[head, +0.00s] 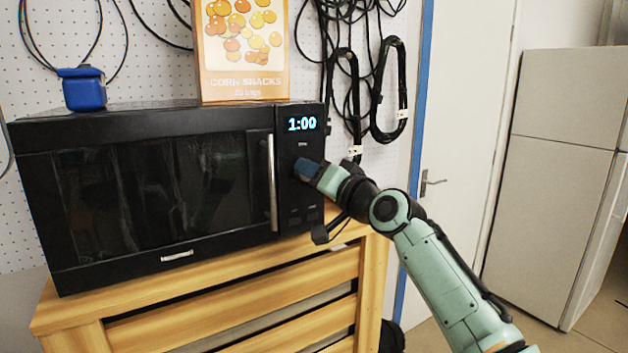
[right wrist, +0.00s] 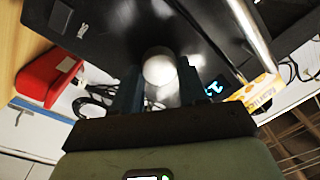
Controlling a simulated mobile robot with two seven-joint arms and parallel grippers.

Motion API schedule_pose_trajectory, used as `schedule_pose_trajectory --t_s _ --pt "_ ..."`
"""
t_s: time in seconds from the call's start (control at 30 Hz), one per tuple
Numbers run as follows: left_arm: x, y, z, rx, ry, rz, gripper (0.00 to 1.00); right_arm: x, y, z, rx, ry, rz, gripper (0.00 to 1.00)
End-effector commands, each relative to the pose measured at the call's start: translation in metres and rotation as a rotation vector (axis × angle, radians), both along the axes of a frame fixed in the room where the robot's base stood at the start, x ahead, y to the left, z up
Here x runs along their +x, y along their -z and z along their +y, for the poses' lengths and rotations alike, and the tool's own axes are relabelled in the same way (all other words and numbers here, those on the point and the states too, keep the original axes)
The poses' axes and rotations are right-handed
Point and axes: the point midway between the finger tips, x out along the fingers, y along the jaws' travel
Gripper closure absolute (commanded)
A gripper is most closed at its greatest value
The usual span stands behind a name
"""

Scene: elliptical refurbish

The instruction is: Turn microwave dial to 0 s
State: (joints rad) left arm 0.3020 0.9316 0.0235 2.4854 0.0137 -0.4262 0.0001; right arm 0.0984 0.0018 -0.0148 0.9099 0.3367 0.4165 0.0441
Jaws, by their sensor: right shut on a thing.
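The black microwave (head: 150,195) stands on a wooden cabinet, its door closed. Its lit display (head: 302,124) reads 1:00 and also shows in part in the right wrist view (right wrist: 214,88). My right gripper (head: 304,170) is at the control panel below the display. In the right wrist view, the round pale dial (right wrist: 159,67) sits between the two fingers of my right gripper (right wrist: 157,85), which is shut on it. In the head view the gripper hides the dial. My left gripper is in neither view.
A corn snacks box (head: 243,85) and a blue object (head: 83,92) stand on the microwave. The vertical door handle (head: 272,180) is just left of the gripper. Black cables (head: 388,95) hang on the pegboard behind. A fridge (head: 560,180) stands at the right.

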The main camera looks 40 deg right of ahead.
Motion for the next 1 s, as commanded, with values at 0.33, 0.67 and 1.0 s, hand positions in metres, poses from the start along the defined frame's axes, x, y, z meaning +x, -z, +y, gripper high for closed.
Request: schedule_pose_trajectory --t_s 0.33,0.67,1.0 --pt "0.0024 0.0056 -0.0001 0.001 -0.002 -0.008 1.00 0.0004 -0.0006 0.0003 -0.328 0.000 0.036 0.88" --pt "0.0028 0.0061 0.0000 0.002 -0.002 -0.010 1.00 0.0002 -0.0019 0.0011 -0.616 0.000 0.069 0.88" --pt "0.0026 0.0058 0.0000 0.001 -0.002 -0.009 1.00 0.0004 -0.0020 0.0016 -0.810 -0.001 0.091 0.88"
